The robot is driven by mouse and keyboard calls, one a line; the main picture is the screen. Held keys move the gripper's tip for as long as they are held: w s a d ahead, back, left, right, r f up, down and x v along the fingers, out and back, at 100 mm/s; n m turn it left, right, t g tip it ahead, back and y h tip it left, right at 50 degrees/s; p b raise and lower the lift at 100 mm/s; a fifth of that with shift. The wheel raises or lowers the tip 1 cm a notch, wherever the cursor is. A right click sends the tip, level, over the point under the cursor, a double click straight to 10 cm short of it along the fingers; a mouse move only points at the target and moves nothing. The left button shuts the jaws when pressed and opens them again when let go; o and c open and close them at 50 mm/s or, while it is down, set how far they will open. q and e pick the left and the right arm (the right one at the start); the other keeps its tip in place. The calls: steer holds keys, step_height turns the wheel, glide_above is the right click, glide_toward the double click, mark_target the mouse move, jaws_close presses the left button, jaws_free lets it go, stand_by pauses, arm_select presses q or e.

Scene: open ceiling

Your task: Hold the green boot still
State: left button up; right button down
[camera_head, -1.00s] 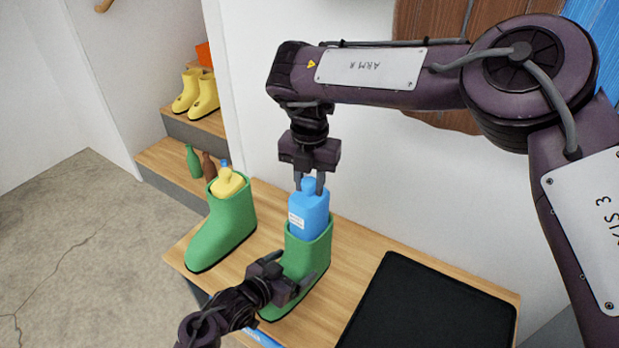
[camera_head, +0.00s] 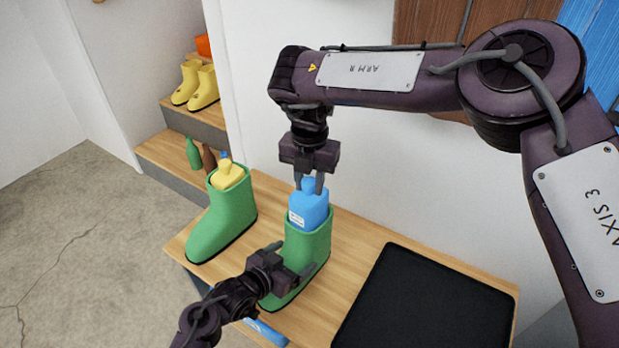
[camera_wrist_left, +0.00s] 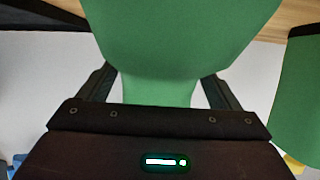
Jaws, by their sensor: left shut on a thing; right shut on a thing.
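The green boot (camera_head: 314,251) stands upright on the wooden bench, toe toward the lower left. My left gripper (camera_head: 290,282) is shut on it from the front left, around its ankle. In the left wrist view the boot (camera_wrist_left: 157,88) fills the space between the two fingers. A blue bottle (camera_head: 309,210) with a white label stands upright partly inside the boot; its lower part is hidden. My right gripper (camera_head: 309,184) is above it, shut on the bottle's neck.
A second green boot (camera_head: 222,220) with a yellow bottle (camera_head: 227,175) inside stands to the left. A black tray (camera_head: 425,305) lies at the right of the bench (camera_head: 355,250). Yellow boots (camera_head: 195,84) and bottles stand on steps behind. The wall is close behind.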

mark_target(310, 200)
steer(key=shift+f, duration=2.9)
steer(key=c, duration=1)
jaws_free()
steer(key=shift+r, duration=0.1)
step_height(310, 200, up, 12)
steer(key=shift+f, duration=0.1)
arm_select(q)
steer(key=o, duration=1.1)
